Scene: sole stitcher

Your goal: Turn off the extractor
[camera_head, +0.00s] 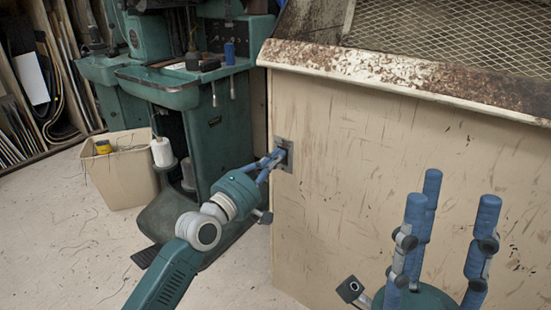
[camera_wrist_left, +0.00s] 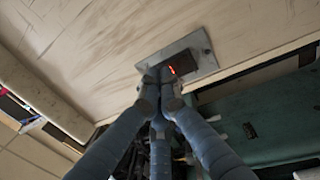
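The extractor is a beige scratched cabinet (camera_head: 360,190) with a rusty rim and a mesh top. A small grey switch plate (camera_head: 289,165) is on its side near the left edge. In the left wrist view the plate (camera_wrist_left: 207,45) carries a dark switch (camera_wrist_left: 188,63) with a lit red spot. My left gripper (camera_head: 278,156) has its fingers drawn together, with the tips at the switch; it also shows in the left wrist view (camera_wrist_left: 166,83). The tips partly hide the switch, and I cannot tell whether they press it. My right gripper (camera_head: 450,195) is open and empty, fingers upward before the cabinet.
A green stitching machine (camera_head: 215,130) stands just left of the extractor, with a white thread spool (camera_head: 162,152) on it. A beige bin (camera_head: 122,175) stands on the floor further left. The floor (camera_head: 70,260) at lower left is mostly clear, with loose threads.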

